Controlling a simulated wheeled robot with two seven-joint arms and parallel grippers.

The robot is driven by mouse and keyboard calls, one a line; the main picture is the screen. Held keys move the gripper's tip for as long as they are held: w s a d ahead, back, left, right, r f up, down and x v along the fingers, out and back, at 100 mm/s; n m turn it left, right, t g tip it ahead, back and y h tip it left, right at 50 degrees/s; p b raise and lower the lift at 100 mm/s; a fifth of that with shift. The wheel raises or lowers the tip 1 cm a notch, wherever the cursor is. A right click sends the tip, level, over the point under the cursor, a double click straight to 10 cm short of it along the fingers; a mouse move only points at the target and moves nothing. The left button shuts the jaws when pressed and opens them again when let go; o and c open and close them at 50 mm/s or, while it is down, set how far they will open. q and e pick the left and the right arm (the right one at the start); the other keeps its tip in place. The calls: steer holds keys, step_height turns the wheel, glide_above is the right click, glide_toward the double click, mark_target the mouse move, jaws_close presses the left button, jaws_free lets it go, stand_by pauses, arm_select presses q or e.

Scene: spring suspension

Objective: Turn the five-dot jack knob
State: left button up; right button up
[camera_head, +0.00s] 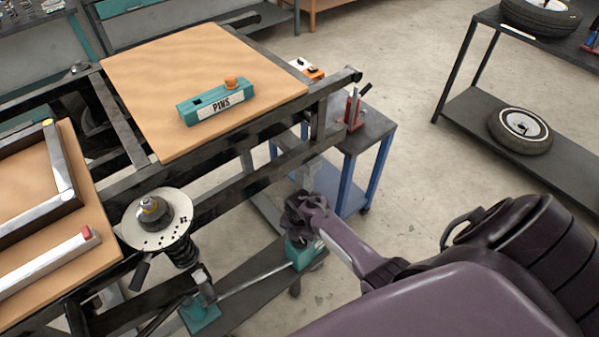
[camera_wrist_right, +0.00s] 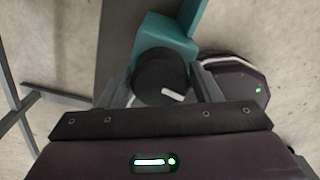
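The black round knob (camera_wrist_right: 158,76) has a white mark on top and sits at the end of the teal jack (camera_wrist_right: 168,40) in the right wrist view. I see no dots on it. My right gripper (camera_wrist_right: 163,85) has one grey finger on each side of the knob, and I cannot tell whether they touch it. In the head view my right gripper (camera_head: 303,212) points down over a teal jack block (camera_head: 301,252) and hides the knob. A second teal jack block (camera_head: 200,314) stands to the left, joined by a rod. My left gripper is out of view.
A spring unit with a white dotted disc (camera_head: 157,218) stands left of the jack, on the dark frame. A teal PINS box (camera_head: 216,102) lies on a wooden board (camera_head: 205,60). A blue-legged cart (camera_head: 350,150) is close behind my right gripper.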

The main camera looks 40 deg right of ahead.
steer(key=c, duration=0.6)
steer(key=shift+m, duration=0.3)
